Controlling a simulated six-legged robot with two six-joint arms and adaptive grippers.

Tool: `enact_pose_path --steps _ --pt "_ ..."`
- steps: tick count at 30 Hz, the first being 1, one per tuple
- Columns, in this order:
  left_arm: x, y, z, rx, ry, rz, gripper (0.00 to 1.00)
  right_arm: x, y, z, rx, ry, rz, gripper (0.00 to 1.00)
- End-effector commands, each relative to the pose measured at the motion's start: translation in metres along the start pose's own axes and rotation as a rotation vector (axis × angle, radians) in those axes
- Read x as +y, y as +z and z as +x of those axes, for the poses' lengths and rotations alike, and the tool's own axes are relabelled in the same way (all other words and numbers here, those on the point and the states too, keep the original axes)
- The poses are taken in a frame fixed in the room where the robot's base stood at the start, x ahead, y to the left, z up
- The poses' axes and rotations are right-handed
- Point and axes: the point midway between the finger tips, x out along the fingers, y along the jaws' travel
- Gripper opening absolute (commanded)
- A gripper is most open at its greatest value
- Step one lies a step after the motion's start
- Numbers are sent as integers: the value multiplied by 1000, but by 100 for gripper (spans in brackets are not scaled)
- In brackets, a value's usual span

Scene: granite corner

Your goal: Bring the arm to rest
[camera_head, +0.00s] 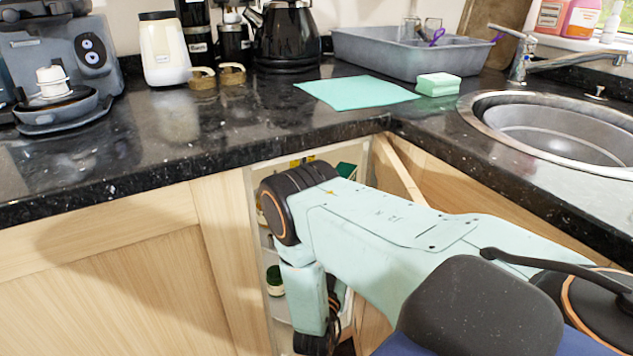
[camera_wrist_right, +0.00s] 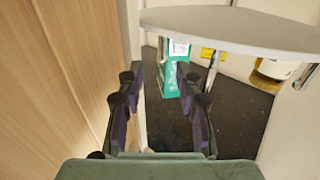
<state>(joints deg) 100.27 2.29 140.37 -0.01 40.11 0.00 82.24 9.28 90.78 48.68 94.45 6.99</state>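My right arm (camera_head: 385,240) comes in from the right and bends down at its elbow in front of the open corner cabinet (camera_head: 262,262). In the wrist view my right gripper (camera_wrist_right: 160,80) is open, its two dark fingers apart with nothing between them. It points into the lower part of the cabinet, below a white shelf (camera_wrist_right: 235,28). A green box (camera_wrist_right: 174,72) stands beyond the fingertips, apart from them. In the head view the gripper is mostly hidden at the bottom edge. My left gripper is not in view.
A wooden panel (camera_wrist_right: 62,70) stands close on the left of the right gripper. A yellow-labelled container (camera_wrist_right: 275,72) is at the right. Above is the black granite worktop (camera_head: 240,125) with a kettle (camera_head: 287,38), grey tub (camera_head: 400,58), green cloth (camera_head: 357,92) and sink (camera_head: 560,130).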

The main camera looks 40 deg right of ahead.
Motion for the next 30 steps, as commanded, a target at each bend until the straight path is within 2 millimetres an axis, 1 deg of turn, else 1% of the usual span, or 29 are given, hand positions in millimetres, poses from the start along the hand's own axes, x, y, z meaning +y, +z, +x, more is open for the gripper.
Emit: enact_pose_path --steps 7,9,11,13,14,15,17,18,20,21,22,23,24,26,27,29,30 --pt "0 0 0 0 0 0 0 0 0 0 -1 0 -2 35" --pt "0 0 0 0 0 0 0 0 4 0 -21 1 -7 35" --pt "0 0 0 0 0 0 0 -2 14 -1 -65 -13 -16 35" --pt "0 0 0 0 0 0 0 -1 36 -11 -170 -53 -53 35" --pt "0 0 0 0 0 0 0 0 49 -20 -232 -78 -79 35" --pt "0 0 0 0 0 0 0 3 66 -34 -322 -116 -118 35" --pt "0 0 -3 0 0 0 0 7 87 -62 -468 -181 -181 35" --pt "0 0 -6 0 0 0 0 10 97 -84 -567 -228 -225 35" --pt "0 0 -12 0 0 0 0 17 108 -120 -713 -297 -296 35" --pt "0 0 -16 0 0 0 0 23 111 -145 -806 -343 -342 35" --pt "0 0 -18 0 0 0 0 29 111 -164 -875 -376 -376 35" --pt "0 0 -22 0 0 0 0 34 110 -182 -939 -409 -410 35" --pt "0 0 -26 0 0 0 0 43 106 -207 -1023 -452 -457 35" --pt "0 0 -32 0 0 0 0 57 96 -242 -1138 -514 -525 35" --pt "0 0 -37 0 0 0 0 68 87 -264 -1212 -553 -569 35" --pt "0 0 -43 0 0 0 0 83 70 -295 -1309 -608 -631 35" --pt "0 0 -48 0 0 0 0 92 56 -312 -1362 -642 -668 35"
